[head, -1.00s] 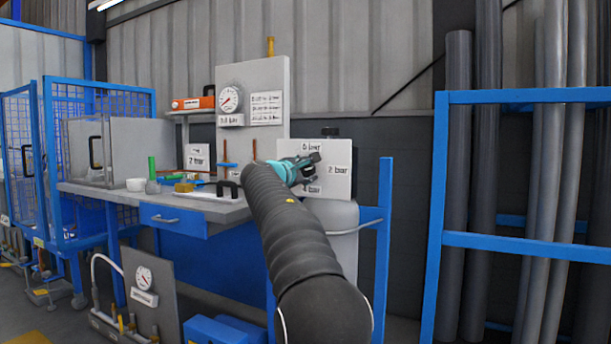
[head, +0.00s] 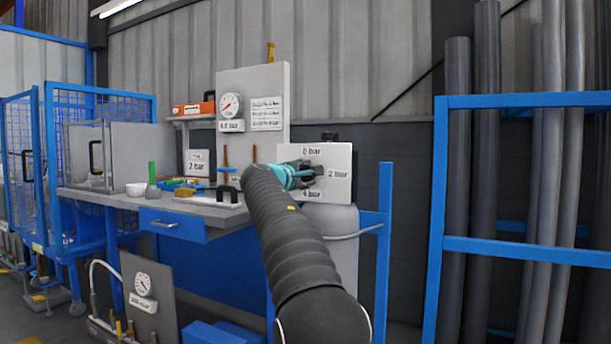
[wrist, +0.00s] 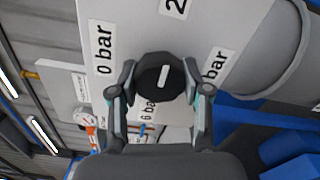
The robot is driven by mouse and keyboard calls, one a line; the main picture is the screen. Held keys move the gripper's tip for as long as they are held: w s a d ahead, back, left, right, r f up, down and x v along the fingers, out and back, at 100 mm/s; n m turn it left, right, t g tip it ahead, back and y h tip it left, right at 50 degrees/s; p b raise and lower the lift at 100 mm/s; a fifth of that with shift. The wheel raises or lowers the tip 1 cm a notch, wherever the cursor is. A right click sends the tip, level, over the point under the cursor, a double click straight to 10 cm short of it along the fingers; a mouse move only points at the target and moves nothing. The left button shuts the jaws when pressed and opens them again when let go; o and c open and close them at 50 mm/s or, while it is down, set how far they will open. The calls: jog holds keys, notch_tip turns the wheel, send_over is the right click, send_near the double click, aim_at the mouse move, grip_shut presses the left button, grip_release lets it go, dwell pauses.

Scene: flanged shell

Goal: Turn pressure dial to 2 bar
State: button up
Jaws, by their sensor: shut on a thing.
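The pressure dial (wrist: 166,77) is a dark round knob with a white bar mark, on a pale plate (wrist: 135,25). In the wrist view the mark runs nearly up and down, its upper end leaning right, roughly along the line to the partly cut-off "2" label (wrist: 174,7). The "0 bar" label (wrist: 103,48) is left of the knob. My gripper (wrist: 158,82) is shut on the dial, one finger on each side. In the head view my gripper (head: 312,172) covers the dial; the "2 bar" label (head: 338,174) is to its right.
A round gauge (head: 230,106) with a red needle hangs on the upright panel left of the plate. A blue rack (head: 520,240) with grey pipes stands at right.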

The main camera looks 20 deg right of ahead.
jog(key=o, duration=1.2)
jog(key=shift+c, duration=0.2)
jog(key=v, duration=1.2)
